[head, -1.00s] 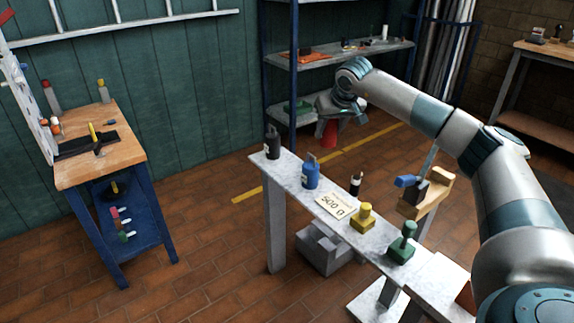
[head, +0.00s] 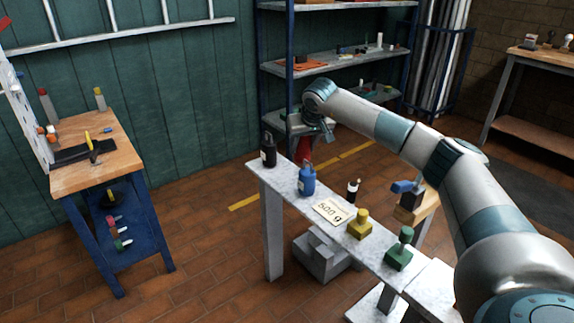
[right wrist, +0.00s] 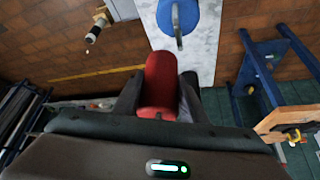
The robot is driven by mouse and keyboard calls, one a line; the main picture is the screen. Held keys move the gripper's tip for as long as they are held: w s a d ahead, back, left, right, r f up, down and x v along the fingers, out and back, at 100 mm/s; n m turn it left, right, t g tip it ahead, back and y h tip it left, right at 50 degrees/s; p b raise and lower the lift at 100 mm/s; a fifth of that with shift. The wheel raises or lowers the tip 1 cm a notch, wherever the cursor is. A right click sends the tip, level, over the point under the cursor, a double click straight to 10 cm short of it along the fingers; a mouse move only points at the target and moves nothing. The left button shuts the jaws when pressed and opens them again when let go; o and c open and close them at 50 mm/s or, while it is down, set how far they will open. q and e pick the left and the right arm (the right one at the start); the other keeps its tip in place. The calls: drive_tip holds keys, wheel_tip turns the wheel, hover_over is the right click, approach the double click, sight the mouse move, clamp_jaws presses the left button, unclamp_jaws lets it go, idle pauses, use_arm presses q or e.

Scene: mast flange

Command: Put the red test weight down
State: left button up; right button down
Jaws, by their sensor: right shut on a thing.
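The red test weight (head: 304,149) hangs below my right gripper (head: 308,131) in the head view, partly covered by it. It appears just behind the far end of the pale stone-topped bench (head: 288,194). In the right wrist view, the red weight (right wrist: 159,82) is between the two dark fingers of the right gripper (right wrist: 160,98), which is shut on it. The bench top (right wrist: 207,45) lies below and beyond it there; I cannot tell the exact gap. My left gripper is not in view.
On the bench stand a black weight (head: 268,149), a blue weight (head: 307,179), a yellow weight (head: 359,224) and a green weight (head: 399,250). The bench is narrow.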

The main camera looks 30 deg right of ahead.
drive_tip(key=w+a+f, duration=0.1)
drive_tip(key=a, duration=0.1)
drive_tip(key=w+a+f, duration=0.1)
drive_tip(key=w, duration=0.1)
drive_tip(key=shift+w+a+f, duration=0.15)
drive_tip(key=shift+a+f, duration=0.2)
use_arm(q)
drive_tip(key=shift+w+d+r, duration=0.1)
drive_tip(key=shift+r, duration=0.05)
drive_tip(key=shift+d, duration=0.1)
use_arm(e)
drive_tip(key=shift+f, duration=2)
drive_tip(key=c, duration=1.1)
unclamp_jaws()
drive_tip(key=shift+f, duration=0.15)
